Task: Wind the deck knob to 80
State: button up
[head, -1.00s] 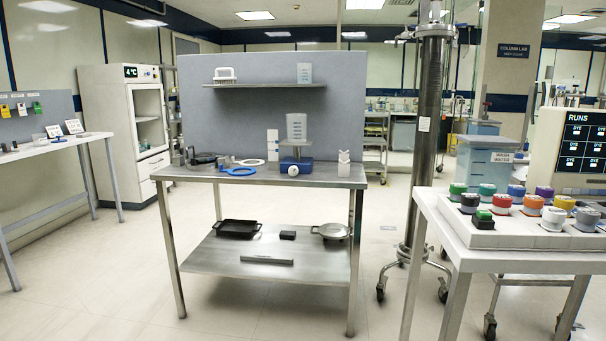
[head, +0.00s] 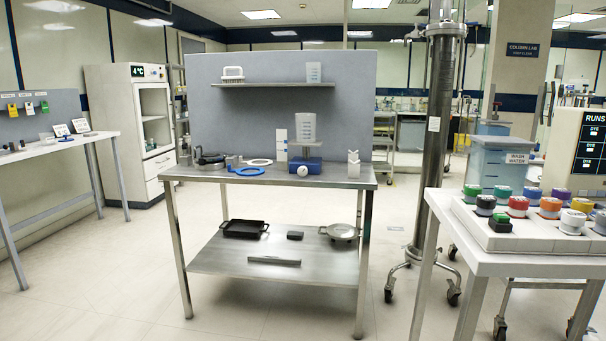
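A blue lab jack (head: 304,166) stands on the steel bench at the centre of the head view. A round white knob (head: 302,171) is on its front; any scale marks on it are too small to read. A clear graduated beaker (head: 306,129) stands on top of the jack. A white upright plate (head: 281,145), possibly a scale, stands just left of the jack. No part of my gripper shows in this view.
The steel bench (head: 200,173) also holds a blue ring (head: 247,171), a dark clamp-like item (head: 208,158) and a white notched block (head: 353,165). A tall column (head: 436,140) on wheels and a white table (head: 480,265) with coloured knobs stand to the right. The floor in front is clear.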

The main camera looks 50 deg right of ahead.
aim_at(302, 170)
jog(key=u, duration=0.05)
jog(key=i, duration=1)
jog(key=z, duration=0.05)
